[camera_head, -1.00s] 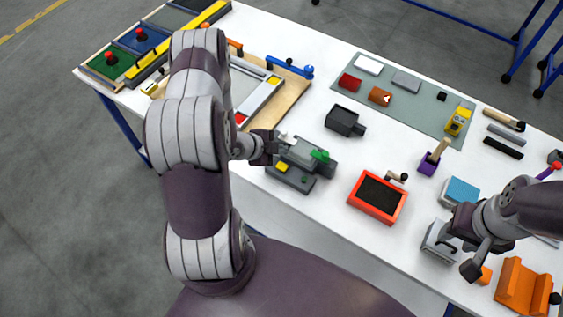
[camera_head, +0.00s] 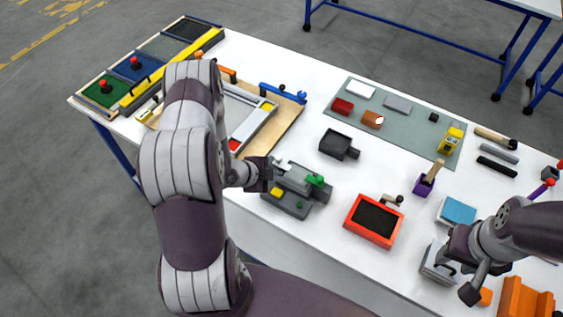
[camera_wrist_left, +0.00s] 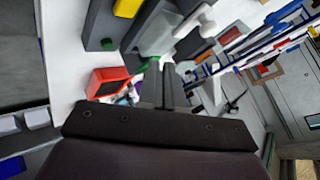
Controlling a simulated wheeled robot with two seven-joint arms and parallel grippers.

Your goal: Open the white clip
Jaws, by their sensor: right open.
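A grey fixture (camera_head: 287,203) with a yellow block and a green lever (camera_head: 316,180) sits near the table's front edge. A small white part, which looks like the white clip (camera_head: 282,164), is at its upper left side. It shows larger in the left wrist view (camera_wrist_left: 194,21). My left gripper (camera_head: 268,174) is beside the fixture, close to the white part. Its fingers look pressed together in the left wrist view (camera_wrist_left: 166,78); I see nothing between them, and contact with the clip cannot be told. My right gripper (camera_head: 467,277) is open at the lower right.
An orange-red tray (camera_head: 374,220) stands right of the fixture and a dark grey box (camera_head: 338,145) behind it. A wooden board (camera_head: 286,118) with a frame lies to the left. A grey mat (camera_head: 400,125) holds several small parts. Bare white table lies between them.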

